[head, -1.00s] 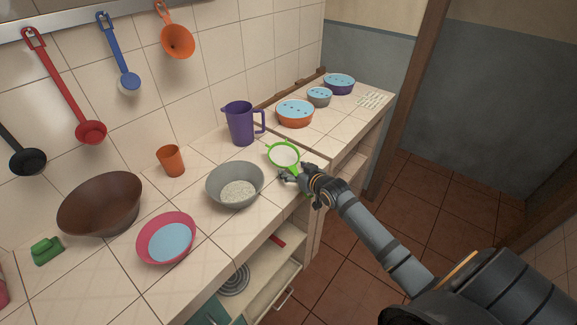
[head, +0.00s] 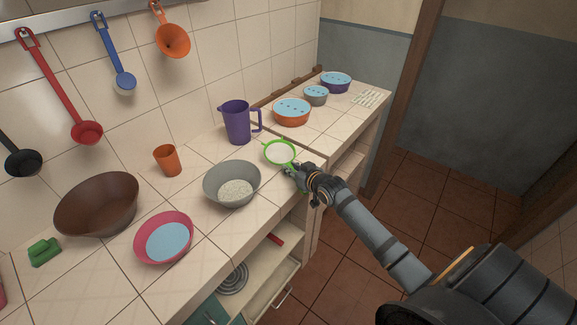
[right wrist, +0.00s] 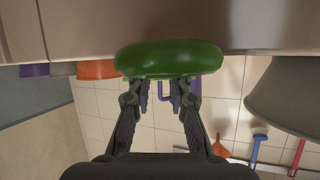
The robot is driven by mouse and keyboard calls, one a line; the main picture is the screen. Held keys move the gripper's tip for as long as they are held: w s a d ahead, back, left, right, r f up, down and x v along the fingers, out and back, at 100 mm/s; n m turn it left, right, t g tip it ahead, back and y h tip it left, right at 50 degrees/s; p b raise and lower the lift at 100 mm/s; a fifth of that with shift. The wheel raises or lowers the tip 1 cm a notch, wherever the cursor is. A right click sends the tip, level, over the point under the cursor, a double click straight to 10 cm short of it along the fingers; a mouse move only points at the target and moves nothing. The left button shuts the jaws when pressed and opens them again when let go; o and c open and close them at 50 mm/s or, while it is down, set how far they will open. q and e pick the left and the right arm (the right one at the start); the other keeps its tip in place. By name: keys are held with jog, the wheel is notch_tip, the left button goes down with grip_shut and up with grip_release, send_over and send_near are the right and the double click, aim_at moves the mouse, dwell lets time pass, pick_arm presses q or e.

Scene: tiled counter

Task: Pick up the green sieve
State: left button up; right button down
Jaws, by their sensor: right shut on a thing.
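The green sieve (head: 267,145) is a round green-rimmed strainer with a pale mesh, at the front edge of the counter beside the purple jug. Its handle points toward my right arm. My right gripper (head: 292,171) is shut on the handle in the head view. In the right wrist view, the rounded green part of the sieve (right wrist: 168,58) sits at the tips of my right gripper (right wrist: 161,88). Whether the sieve touches the counter cannot be told. My left gripper is not in view.
A grey bowl (head: 215,190) with pale grains stands just left of the sieve. The purple jug (head: 237,122) stands behind it. A pink bowl (head: 147,250), brown bowl (head: 95,203) and orange cup (head: 167,160) are further left. Lidded bowls (head: 292,118) stand at the back.

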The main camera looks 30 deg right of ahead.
notch_tip(320, 180, up, 3)
jog(key=shift+r, duration=0.1)
jog(key=s+a+r+p, duration=0.2)
jog(key=s+a+r, duration=0.4)
jog(key=s+r, duration=0.3)
jog(key=s, duration=0.3)
jog(key=shift+s+a+r+p, duration=0.15)
jog(key=shift+a+r+p, duration=0.15)
jog(key=shift+a+r, duration=0.1)
jog(key=shift+f, duration=0.1)
